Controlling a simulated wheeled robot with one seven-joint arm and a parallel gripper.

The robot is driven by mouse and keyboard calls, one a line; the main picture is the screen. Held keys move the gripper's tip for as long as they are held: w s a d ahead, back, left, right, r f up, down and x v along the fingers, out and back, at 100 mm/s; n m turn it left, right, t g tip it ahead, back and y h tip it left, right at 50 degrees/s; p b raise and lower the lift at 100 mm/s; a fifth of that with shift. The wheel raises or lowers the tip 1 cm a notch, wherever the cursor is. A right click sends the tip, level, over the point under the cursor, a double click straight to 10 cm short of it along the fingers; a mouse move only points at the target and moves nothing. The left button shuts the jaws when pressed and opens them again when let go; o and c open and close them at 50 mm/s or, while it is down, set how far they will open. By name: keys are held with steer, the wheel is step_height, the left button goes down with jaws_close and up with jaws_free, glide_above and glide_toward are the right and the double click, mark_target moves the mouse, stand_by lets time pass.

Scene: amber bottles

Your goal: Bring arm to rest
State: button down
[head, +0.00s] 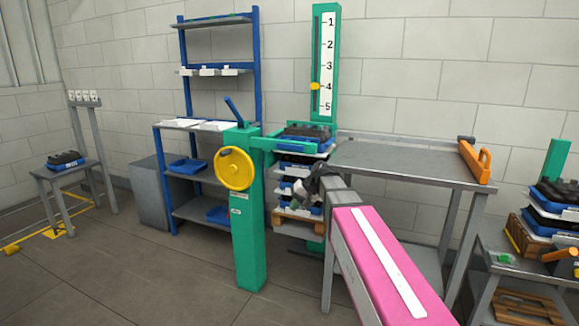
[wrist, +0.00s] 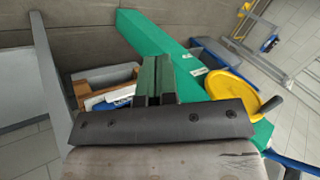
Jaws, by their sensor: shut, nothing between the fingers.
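My gripper (head: 318,183) is at the end of my pink arm, in front of a stack of blue and white trays (head: 287,183), and partly covers it. In the wrist view my gripper's two fingers (wrist: 155,75) are together, with nothing between them. The green post (wrist: 160,35) and its yellow handwheel (wrist: 232,92) lie beyond the fingers in that view. I cannot tell whether the gripper touches the stack.
The green post (head: 248,240) with a yellow handwheel (head: 235,168) stands left of my gripper. A blue shelf rack (head: 257,60) stands behind. Open floor (head: 130,270) lies at the left.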

steer(key=s+d+f+h, duration=0.3)
steer(key=s+d+f, duration=0.5)
steer(key=f, duration=0.3)
steer(key=s+d+f+m+g+h, duration=0.1)
steer(key=s+d+f+h, duration=0.3)
steer(key=s+d+f, duration=0.5)
step_height(320, 180, down, 2)
steer(key=shift+s+f, duration=0.1)
steer(key=shift+s, duration=0.7)
